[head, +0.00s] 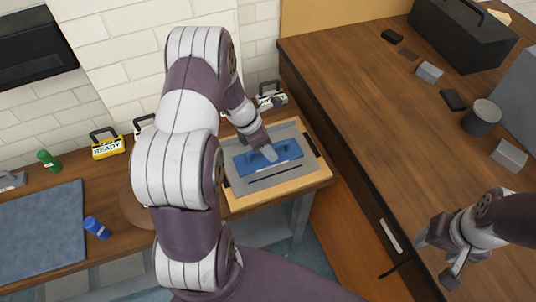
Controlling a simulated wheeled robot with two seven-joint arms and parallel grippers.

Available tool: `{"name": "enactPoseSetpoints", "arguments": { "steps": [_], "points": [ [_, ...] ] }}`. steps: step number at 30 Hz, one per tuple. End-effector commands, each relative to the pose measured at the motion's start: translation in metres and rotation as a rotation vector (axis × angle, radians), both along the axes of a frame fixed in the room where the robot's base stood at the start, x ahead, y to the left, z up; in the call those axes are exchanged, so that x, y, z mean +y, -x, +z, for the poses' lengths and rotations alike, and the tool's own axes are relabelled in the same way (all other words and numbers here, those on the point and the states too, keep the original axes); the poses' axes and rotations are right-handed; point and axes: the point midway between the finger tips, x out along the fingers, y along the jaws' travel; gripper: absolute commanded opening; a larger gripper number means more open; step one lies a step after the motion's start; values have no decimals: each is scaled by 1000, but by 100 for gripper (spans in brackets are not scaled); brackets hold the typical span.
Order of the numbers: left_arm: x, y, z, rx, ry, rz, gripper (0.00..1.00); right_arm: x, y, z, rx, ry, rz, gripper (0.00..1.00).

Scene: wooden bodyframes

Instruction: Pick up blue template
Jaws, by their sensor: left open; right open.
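The blue template (286,150) is a flat blue plate with raised handles. It lies on a grey panel (299,180) inside a light wooden frame (312,179) on the bench. My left gripper (269,154) is over the middle of the template, and its fingers are at or just above it. I cannot tell whether they touch it. My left arm hides the left part of the frame. My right gripper (438,262) is open and empty above the brown table at the lower right, away from the template.
The brown table (370,110) holds a black toolbox (462,35), a dark cup (481,117) and several small blocks. On the bench at left are a blue mat (40,230), a blue bottle (96,227), a green bottle (48,160) and a yellow "READY" box (108,148).

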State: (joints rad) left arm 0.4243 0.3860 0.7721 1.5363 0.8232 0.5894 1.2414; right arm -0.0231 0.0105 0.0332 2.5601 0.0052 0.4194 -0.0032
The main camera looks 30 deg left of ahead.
Motion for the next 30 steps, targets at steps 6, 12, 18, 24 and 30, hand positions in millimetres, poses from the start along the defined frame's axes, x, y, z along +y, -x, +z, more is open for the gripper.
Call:
{"name": "enactPoseSetpoints", "arguments": {
  "steps": [6,12,18,24,30],
  "points": [
    [-1,-1,-3,0,1,1,48,0,0,0,0,0,0,62],
    [-1,-1,-4,-1,1,0,48,0,0,0,0,0,0,62],
    [-1,-1,-5,-1,1,0,35,0,0,-1,0,0,0,62],
    [-1,-1,-5,-1,1,0,0,0,0,-1,0,0,0,62],
    [-1,-1,-4,-3,0,0,0,0,0,0,0,0,0,62]
  ]
}}
